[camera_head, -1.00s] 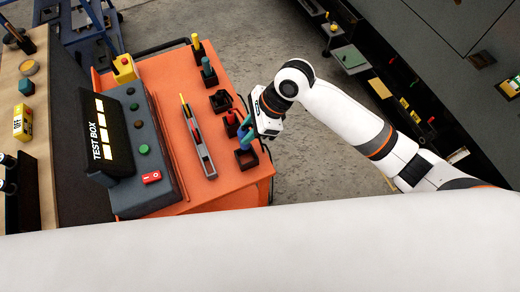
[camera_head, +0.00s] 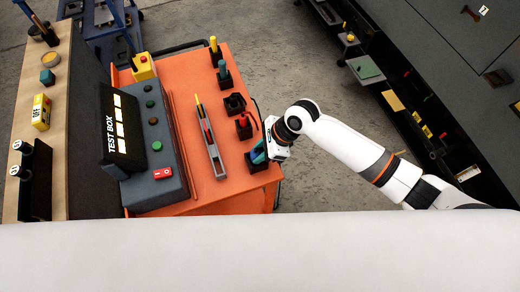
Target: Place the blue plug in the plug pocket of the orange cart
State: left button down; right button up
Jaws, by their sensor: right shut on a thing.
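The orange cart (camera_head: 188,84) stands left of centre with a row of dark holders along its right side. My right gripper (camera_head: 260,152) is at the nearest holder (camera_head: 257,167), at the cart's right edge. It is shut on the blue plug (camera_head: 257,156), of which only a small blue-teal part shows at the mouth of this holder. The gripper hides much of the plug, and I cannot tell how deep it sits. My left gripper is not in view.
A red piece (camera_head: 244,122) stands in the holder just behind, and an empty-looking holder (camera_head: 234,103) is beyond it. Teal (camera_head: 223,73) and yellow (camera_head: 214,47) pieces stand farther back. The test box (camera_head: 150,135) and a grey tool (camera_head: 212,150) lie left.

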jog(key=o, duration=0.8)
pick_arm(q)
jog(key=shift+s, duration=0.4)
pick_arm(e)
jog(key=shift+o, duration=1.2)
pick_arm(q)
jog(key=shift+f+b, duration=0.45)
pick_arm(e)
jog(key=v, duration=1.2)
jog(key=shift+r, duration=0.15)
